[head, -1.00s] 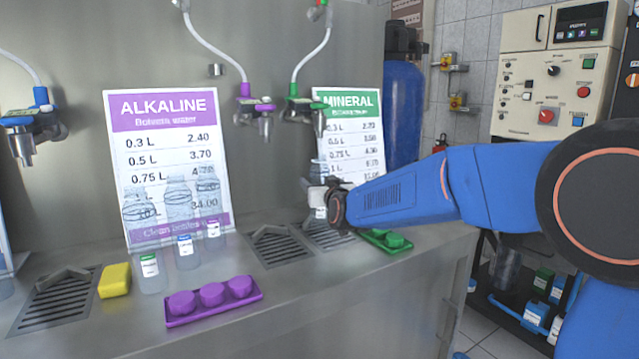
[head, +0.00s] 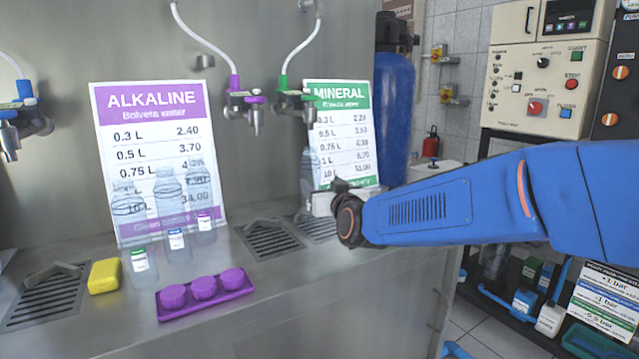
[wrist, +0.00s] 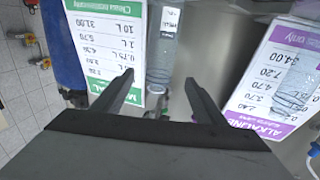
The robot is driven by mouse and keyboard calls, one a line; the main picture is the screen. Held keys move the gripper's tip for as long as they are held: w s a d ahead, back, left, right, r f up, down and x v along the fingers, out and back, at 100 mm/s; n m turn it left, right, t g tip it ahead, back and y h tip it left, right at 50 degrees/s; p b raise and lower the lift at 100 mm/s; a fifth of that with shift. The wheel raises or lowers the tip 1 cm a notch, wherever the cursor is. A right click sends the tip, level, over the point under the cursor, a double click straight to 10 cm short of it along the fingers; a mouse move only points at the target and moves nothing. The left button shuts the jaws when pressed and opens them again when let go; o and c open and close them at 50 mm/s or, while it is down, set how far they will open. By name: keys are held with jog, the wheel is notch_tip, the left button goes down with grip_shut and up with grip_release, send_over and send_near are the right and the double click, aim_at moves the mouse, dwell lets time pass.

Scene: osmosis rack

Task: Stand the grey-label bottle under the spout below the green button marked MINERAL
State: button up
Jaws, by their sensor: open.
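The clear grey-label bottle (head: 311,168) stands upright at the drain grille in front of the MINERAL sign, and in the picture it lies below the green-fitted spout (head: 309,118). The green button is too small to make out. In the upside-down wrist view the bottle (wrist: 162,55) shows between and beyond my fingertips, with its pale label near the top edge. My gripper (wrist: 159,78) is open, with a gap to the bottle on both sides. In the head view my gripper (head: 336,196) is just right of the bottle and partly hides its lower part.
Green-, blue- and purple-label bottles (head: 176,246) stand before the ALKALINE sign (head: 150,110). A purple tray of caps (head: 205,297) and a yellow sponge (head: 104,276) lie near the counter front. The middle drain grille (head: 270,240) is empty.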

jog(key=shift+s+d, duration=0.1)
jog(key=shift+s, duration=0.1)
jog(key=s+d+f+m+g+h, duration=0.1)
jog(key=s+d+f+g+h, duration=0.15)
jog(key=s+d+f, duration=0.45)
jog(key=s+d+f+g+h, duration=0.1)
jog(key=s+d+f+g, duration=0.2)
jog(key=s+d, duration=0.7)
jog(key=s+d+f+m+g+h, duration=0.1)
jog(key=s+d+f+g, duration=0.3)
jog(key=s+d, duration=0.45)
jog(key=s+d+f+m+g+h, duration=0.1)
jog(key=s+d+f, duration=0.2)
jog(key=s, duration=0.5)
jog(key=s+d+f+m+g+h, duration=0.1)
jog(key=s+d+f, duration=0.2)
jog(key=s, duration=0.5)
jog(key=shift+d+f, duration=0.2)
jog(key=shift+f, duration=0.55)
jog(key=shift+w+g, duration=0.1)
jog(key=shift+g, duration=0.15)
jog(key=shift+c, duration=0.3)
